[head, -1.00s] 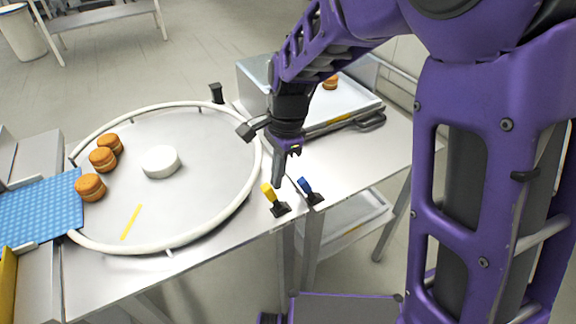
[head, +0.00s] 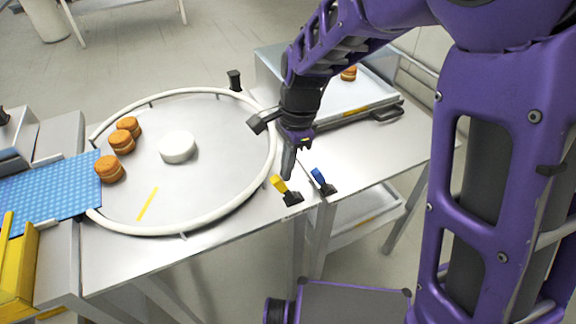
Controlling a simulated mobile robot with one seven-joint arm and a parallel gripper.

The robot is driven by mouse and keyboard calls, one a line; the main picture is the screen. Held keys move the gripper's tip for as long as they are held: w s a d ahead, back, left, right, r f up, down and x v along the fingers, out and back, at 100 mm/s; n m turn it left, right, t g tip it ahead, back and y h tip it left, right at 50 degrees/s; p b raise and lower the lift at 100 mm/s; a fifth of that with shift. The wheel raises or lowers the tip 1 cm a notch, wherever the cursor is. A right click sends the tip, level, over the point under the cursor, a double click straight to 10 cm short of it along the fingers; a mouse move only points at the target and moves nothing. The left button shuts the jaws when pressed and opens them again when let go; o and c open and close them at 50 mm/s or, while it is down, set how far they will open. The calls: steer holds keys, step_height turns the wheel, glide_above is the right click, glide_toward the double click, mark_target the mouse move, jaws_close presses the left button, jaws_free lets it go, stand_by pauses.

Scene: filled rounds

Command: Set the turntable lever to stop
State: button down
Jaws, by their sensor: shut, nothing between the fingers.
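The round turntable (head: 215,185) with a white rim lies on a metal table at the left centre. Two small levers stand at the table's front edge, right of the turntable: one with a yellow handle (head: 281,185) and one with a blue handle (head: 318,176), each on a dark base. Both handles lean toward the upper left. I cannot read any stop marking. My gripper (head: 288,175) points down and is shut and empty, just behind the yellow handle. I cannot tell whether it touches the handle.
A blue mat (head: 45,197) adjoins the left rim. A tray (head: 360,97) with a dark handle holds a round behind my gripper. A black post (head: 234,80) stands at the rim's back.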

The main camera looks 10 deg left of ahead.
step_height(320, 180, up, 12)
steer(key=w+d, duration=0.1)
steer(key=shift+d+f+p, duration=0.25)
steer(key=shift+p, duration=0.15)
